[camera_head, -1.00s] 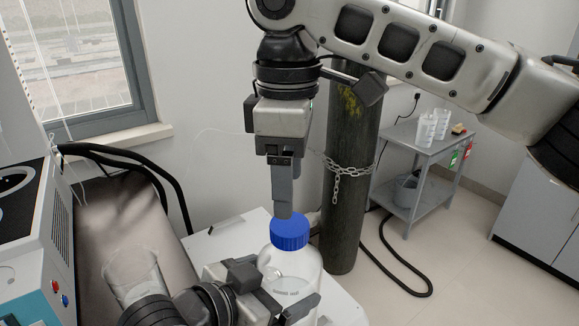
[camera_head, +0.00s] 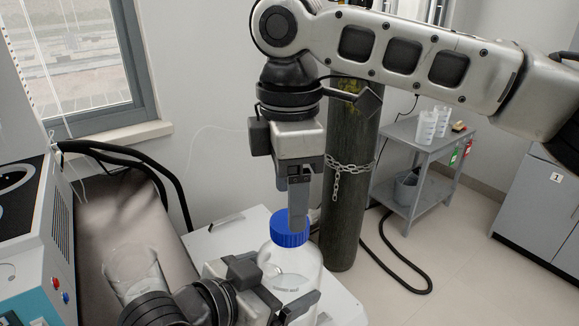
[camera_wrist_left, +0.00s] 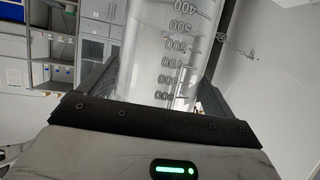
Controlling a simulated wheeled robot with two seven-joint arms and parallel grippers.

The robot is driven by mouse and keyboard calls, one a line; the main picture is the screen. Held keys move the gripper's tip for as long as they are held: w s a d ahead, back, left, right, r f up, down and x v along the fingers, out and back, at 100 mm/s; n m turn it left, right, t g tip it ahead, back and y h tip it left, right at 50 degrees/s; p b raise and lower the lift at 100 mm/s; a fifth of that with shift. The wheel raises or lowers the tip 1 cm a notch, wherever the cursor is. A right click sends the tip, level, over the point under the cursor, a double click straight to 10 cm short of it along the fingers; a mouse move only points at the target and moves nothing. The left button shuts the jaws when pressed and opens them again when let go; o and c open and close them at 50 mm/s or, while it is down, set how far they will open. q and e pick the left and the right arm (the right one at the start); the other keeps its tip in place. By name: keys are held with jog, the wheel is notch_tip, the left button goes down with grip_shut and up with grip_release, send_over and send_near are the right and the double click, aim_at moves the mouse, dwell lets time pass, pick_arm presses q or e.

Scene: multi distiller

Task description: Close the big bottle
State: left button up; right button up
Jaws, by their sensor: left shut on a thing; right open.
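The big bottle (camera_head: 291,270) is clear, with a blue cap (camera_head: 290,229) on its top, and stands upright at the white table. My left gripper (camera_head: 300,300) is shut around the bottle's body from the lower left. In the left wrist view the bottle's graduated wall (camera_wrist_left: 172,50) shows between the two dark fingers. My right gripper (camera_head: 298,208) points down from above, with its fingertips at the blue cap. Its fingers overlap in this view, so the gap between them is hidden, and I cannot tell if they touch the cap.
A white table (camera_head: 222,238) holds the bottle. A dark gas cylinder (camera_head: 348,225) with a chain stands close behind it. A grey cart (camera_head: 428,145) with white bottles is at the back right. A machine (camera_head: 30,245) and a glass beaker (camera_head: 133,268) are at the left.

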jog(key=shift+f, duration=2.25)
jog(key=c, duration=1)
jog(key=o, duration=1.2)
jog(key=shift+c, duration=0.2)
jog(key=shift+r, duration=0.1)
